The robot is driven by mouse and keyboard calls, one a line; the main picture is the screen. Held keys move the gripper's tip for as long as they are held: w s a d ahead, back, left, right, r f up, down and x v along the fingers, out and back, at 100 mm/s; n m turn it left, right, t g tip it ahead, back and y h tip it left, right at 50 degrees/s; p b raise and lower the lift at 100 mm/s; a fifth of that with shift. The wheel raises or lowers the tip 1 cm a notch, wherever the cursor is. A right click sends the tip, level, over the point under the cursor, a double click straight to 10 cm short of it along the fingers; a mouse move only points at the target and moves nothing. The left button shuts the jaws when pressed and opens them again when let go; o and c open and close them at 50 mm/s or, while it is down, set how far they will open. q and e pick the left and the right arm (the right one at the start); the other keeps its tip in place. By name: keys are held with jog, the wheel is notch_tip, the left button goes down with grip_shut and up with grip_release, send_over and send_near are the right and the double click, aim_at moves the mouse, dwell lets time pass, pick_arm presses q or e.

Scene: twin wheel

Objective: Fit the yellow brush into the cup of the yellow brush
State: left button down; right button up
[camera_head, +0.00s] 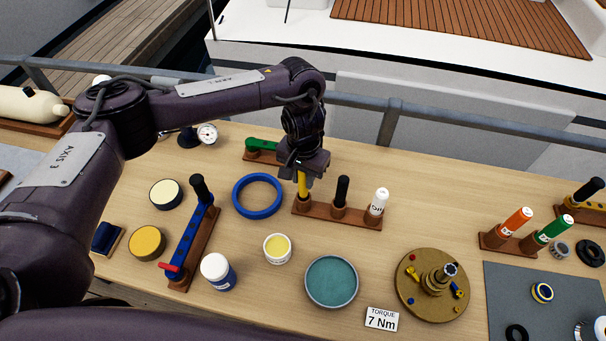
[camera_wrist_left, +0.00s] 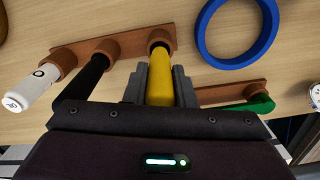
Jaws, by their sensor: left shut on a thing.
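The yellow brush (camera_head: 302,184) is gripped from above by my left gripper (camera_head: 303,170), and it points down at the left cup of a brown wooden rack (camera_head: 362,219). In the left wrist view the yellow brush (camera_wrist_left: 159,86) sits between the two grey fingers of the left gripper (camera_wrist_left: 160,88). Its far end meets the mouth of the yellow brush's cup (camera_wrist_left: 160,36), where a dark opening shows; I cannot tell how deep it is. A black brush (camera_head: 342,189) and a white marker (camera_head: 379,201) stand in the other two cups. My right gripper is not in view.
A blue ring (camera_head: 257,213) lies left of the rack. A green-handled tool (camera_head: 262,145) lies on a wooden base behind. A small cream tub (camera_head: 277,261), a teal dish (camera_head: 331,296) and a brass disc (camera_head: 432,306) stand in front. Bare table shows right of the rack.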

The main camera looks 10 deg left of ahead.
pick_arm(q)
jog(key=shift+f, duration=0.45)
jog(key=c, duration=1.1)
grip_release()
jog(key=shift+r, duration=0.15)
notch_tip(320, 180, up, 8)
jog(key=shift+f, duration=0.2)
